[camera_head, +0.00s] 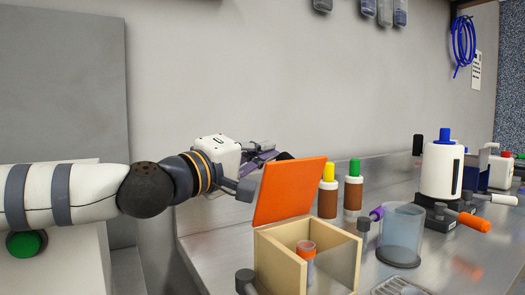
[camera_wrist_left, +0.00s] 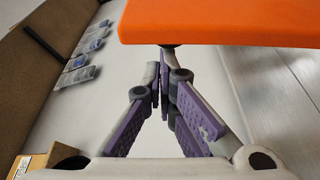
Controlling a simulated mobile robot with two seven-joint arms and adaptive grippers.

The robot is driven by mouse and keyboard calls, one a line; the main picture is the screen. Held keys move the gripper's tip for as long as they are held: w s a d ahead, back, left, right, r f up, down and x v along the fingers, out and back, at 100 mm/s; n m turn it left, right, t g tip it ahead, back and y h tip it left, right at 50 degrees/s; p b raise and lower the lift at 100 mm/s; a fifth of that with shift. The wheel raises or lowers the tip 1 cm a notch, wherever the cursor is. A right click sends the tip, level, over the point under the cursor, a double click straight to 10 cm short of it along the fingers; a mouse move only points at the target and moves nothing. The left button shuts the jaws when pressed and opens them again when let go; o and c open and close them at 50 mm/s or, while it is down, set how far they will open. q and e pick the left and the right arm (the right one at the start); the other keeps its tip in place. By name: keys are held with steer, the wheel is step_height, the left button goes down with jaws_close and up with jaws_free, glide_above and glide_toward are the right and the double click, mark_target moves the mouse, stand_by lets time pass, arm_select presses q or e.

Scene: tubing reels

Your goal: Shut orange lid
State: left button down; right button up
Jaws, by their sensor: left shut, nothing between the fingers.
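The orange lid (camera_head: 289,190) stands open, raised and leaning slightly back on the light wooden box (camera_head: 280,264). My left gripper (camera_head: 280,157) is beside and behind the lid's upper left part, shut and empty. In the left wrist view the purple-padded fingers of my left gripper (camera_wrist_left: 166,62) come together close to the edge of the orange lid (camera_wrist_left: 225,22). I cannot tell whether they touch it. My right gripper is not in view.
Two brown bottles, one with a yellow cap (camera_head: 328,190) and one with a green cap (camera_head: 353,188), stand right behind the box. A clear cylinder (camera_head: 401,235) stands to its right. A white device (camera_head: 441,170) stands farther right. Some bare metal counter (camera_head: 468,252) shows at the front right.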

mark_target(292, 167)
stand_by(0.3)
arm_select(q)
steer(key=s+d+m+h, duration=0.1)
steer(key=s+m, duration=0.1)
steer(key=m, duration=0.1)
steer(key=s+d+f+m+h+b, duration=0.1)
steer(key=s+d+m, duration=0.1)
steer(key=m, duration=0.1)
steer(key=s+d+m+h+b, duration=0.1)
steer(key=s+m, duration=0.1)
steer(key=s, duration=0.1)
steer(key=shift+d+f+m, duration=0.3)
steer(key=shift+d+m, duration=0.1)
steer(key=s+d+f+m+g+h+b, duration=0.2)
steer(key=s+d+f+m+g+h, duration=0.1)
steer(key=m, duration=0.6)
steer(key=shift+s+f, duration=0.9)
steer(key=shift+f, duration=0.1)
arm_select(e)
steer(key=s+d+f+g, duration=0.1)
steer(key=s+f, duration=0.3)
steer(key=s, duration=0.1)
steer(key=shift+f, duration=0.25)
arm_select(q)
steer(key=shift+f, duration=0.1)
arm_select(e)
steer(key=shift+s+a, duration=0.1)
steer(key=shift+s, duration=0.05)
